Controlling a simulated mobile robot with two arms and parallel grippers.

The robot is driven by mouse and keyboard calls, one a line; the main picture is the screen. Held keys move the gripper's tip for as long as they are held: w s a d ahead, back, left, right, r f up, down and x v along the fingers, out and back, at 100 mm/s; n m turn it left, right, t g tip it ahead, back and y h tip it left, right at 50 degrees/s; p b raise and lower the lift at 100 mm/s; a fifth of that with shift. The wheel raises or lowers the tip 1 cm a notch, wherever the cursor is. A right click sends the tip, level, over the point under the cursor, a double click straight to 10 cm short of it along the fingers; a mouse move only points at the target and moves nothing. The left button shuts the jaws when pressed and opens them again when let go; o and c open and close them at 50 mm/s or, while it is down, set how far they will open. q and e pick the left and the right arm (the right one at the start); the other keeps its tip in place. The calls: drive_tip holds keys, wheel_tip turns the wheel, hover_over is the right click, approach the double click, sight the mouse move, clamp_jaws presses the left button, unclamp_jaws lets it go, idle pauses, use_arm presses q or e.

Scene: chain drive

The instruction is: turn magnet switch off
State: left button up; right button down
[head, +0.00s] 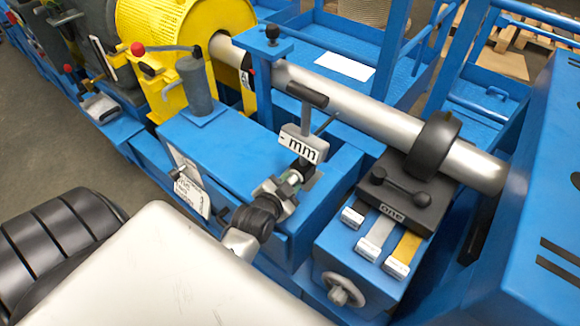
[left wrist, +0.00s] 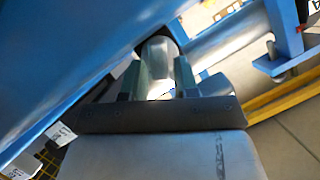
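My left gripper (head: 290,183) is at the end of the arm from the lower left, above the blue machine housing, just below a grey plate marked "mm" (head: 299,147). In the left wrist view its two greenish fingers (left wrist: 160,78) stand apart. A silver rounded part (left wrist: 159,52) shows beyond and between them; I cannot tell if they touch it. No part is clearly labelled as the magnet switch. A black block (head: 403,194) with a small knobbed lever (head: 395,182) sits to the right, apart from the gripper; its white lettering is hard to read. My right gripper is not in view.
A long silver shaft (head: 340,97) with a black collar (head: 433,146) runs behind the gripper. A yellow guard (head: 225,18) and a red-knobbed lever (head: 138,48) are at the upper left. A handwheel (head: 344,290) is at the lower right. Blue frames surround the area.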

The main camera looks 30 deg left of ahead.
use_arm(q)
drive_tip(key=shift+w+f, duration=0.15)
drive_tip(key=shift+w, duration=0.35)
clamp_jaws()
drive_tip(key=shift+a+r+n+h+p, duration=0.15)
drive_tip(key=shift+r+n+h+p, duration=0.2)
drive_tip(key=shift+p, duration=0.8)
drive_tip(key=shift+a+n+h+p, duration=0.1)
drive_tip(key=shift+n+h+p, duration=0.25)
drive_tip(key=shift+n+p, duration=0.3)
drive_tip(key=shift+f+n+h+p, duration=0.15)
drive_tip(key=shift+n+h+p, duration=0.15)
drive_tip(key=shift+p, duration=0.2)
drive_tip(key=shift+a+n+h+p, duration=0.15)
drive_tip(key=shift+n+h+p, duration=0.25)
drive_tip(key=shift+n, duration=0.2)
drive_tip(key=shift+f, duration=0.1)
